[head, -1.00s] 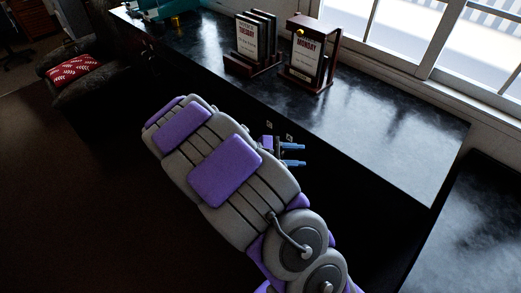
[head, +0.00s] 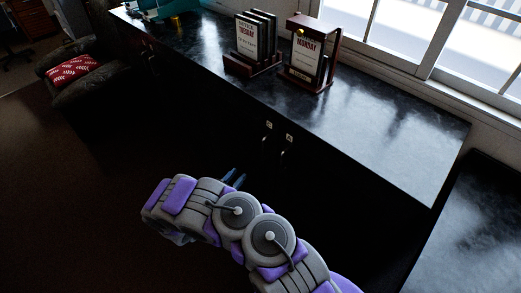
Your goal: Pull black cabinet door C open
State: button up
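The black cabinet (head: 350,185) runs under the dark counter, its front in deep shade. Two small pale labels show near its top edge, a left label (head: 268,124) and a right label (head: 289,137); their letters are too small to read. A thin handle shows below each, the left handle (head: 265,146) and the right handle (head: 284,156). I cannot tell which door is C, and no door visibly stands ajar. My gripper (head: 235,178) shows as two blue fingers slightly apart, below and left of the handles and apart from them. Its base is hidden behind my arm.
The glossy countertop (head: 385,130) carries a wooden calendar stand (head: 309,62) and a rack of cards (head: 253,45). A dark armchair (head: 95,85) with a red cushion (head: 73,70) stands at left. The dark floor (head: 70,200) at left is clear.

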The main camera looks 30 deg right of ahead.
jog(key=b+x, duration=0.3)
jog(key=x, duration=1.4)
jog(key=shift+w+d, duration=0.1)
grip_shut()
